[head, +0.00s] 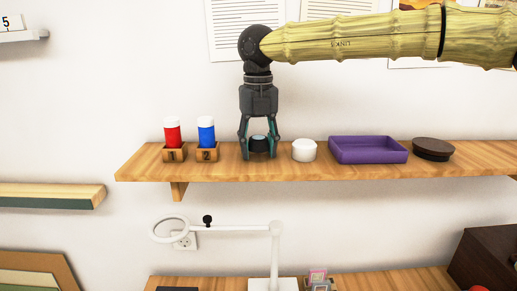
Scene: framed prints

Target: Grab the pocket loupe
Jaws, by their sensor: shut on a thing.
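My gripper (258,152) points straight down at the wooden shelf (300,168). Its two fingers are closed around a small dark round object with a pale bluish top, which looks like the pocket loupe (259,140). The fingers hide its sides. The fingertips are at the shelf top, and I cannot tell whether the loupe touches the board.
Left of my gripper stand a red bottle (172,134) and a blue bottle (206,132) in numbered wooden holders. To the right are a white round jar (304,150), a purple tray (367,150) and a dark round lid (433,150). A white magnifier lamp (275,250) stands below.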

